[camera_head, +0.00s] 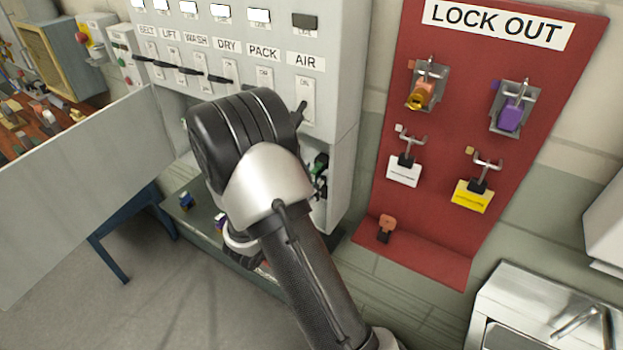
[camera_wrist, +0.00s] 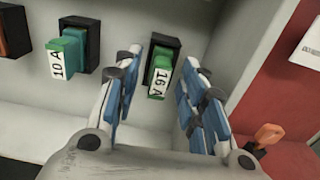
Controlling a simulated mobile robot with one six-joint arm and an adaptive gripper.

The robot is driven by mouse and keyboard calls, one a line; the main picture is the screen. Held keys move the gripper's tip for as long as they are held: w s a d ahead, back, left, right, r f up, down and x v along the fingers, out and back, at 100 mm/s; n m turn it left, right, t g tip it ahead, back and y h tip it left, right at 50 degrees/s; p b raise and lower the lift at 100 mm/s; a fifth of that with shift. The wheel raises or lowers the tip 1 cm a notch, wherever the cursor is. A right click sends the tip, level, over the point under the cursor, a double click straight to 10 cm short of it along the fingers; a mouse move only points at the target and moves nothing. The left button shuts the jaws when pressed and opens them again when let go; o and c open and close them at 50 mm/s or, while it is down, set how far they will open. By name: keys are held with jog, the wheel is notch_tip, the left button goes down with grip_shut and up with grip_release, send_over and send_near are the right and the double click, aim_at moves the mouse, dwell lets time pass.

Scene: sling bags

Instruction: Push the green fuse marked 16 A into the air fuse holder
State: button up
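In the wrist view the green fuse with a white label reading 16 A (camera_wrist: 158,80) sits at a black holder (camera_wrist: 164,47) on the pale panel. Its back end meets the holder; how deep it sits I cannot tell. My gripper (camera_wrist: 163,62) is open, with one blue-padded finger on each side of the fuse and a visible gap on both sides. In the head view my arm hides the gripper. Small green and black parts (camera_head: 319,168) show at the cabinet's right inside, too small to identify. The AIR switch (camera_head: 306,98) is above them.
Another green fuse marked 10 A (camera_wrist: 67,58) sits in a black holder to the left. The open cabinet door (camera_head: 80,190) is at left. A red lockout board (camera_head: 440,130) stands at right, with an orange key-like piece (camera_head: 387,226) at its foot.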

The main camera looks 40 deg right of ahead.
jog(key=v, duration=1.2)
jog(key=shift+s, duration=0.1)
